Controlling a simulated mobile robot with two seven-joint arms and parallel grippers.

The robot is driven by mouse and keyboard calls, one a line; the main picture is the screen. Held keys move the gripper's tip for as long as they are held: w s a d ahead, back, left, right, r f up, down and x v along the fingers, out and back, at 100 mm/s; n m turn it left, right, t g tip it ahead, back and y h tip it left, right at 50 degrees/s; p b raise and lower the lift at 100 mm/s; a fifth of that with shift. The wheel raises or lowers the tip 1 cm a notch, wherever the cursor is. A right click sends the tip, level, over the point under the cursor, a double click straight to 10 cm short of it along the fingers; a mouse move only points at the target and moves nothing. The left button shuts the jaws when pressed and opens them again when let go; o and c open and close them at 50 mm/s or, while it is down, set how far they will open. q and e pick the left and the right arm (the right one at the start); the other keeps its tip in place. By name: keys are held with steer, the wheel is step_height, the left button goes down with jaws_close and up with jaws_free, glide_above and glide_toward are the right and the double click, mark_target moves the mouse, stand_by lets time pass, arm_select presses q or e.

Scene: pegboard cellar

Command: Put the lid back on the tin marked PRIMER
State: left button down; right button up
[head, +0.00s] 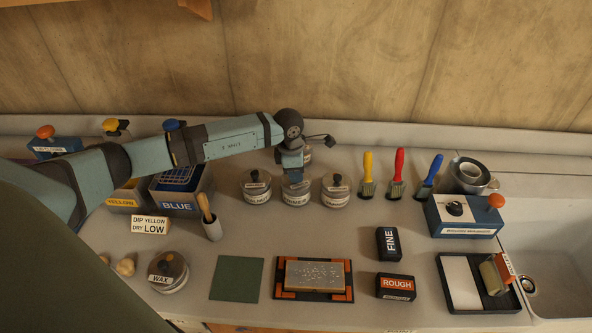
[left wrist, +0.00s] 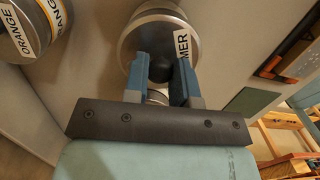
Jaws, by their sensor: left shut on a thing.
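My left gripper (head: 293,174) is over the middle tin (head: 296,195) of a front row of tins. In the left wrist view, the left gripper (left wrist: 160,70) is shut on the dark round knob (left wrist: 161,68) of a silver lid (left wrist: 133,45). A white label ending in "MER" (left wrist: 183,44) shows beside the fingers, matching PRIMER. The lid is at the tin's top; I cannot tell whether it is fully seated. My right gripper is not in view.
Knobbed tins stand close on the left (head: 256,187) and right (head: 336,190). Another pale round item (head: 306,155) is partly hidden behind the gripper. The counter in front is clear down to a green mat (head: 237,278).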

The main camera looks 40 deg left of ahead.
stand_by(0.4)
arm_select(q)
steer(key=shift+b, duration=0.35)
stand_by(0.8)
steer(key=shift+f+b, duration=0.1)
steer(key=shift+b, duration=0.4)
stand_by(1.4)
steer(key=shift+c, duration=1.9)
jaws_free()
steer(key=shift+r+p, duration=1.6)
steer(key=shift+r, duration=1.9)
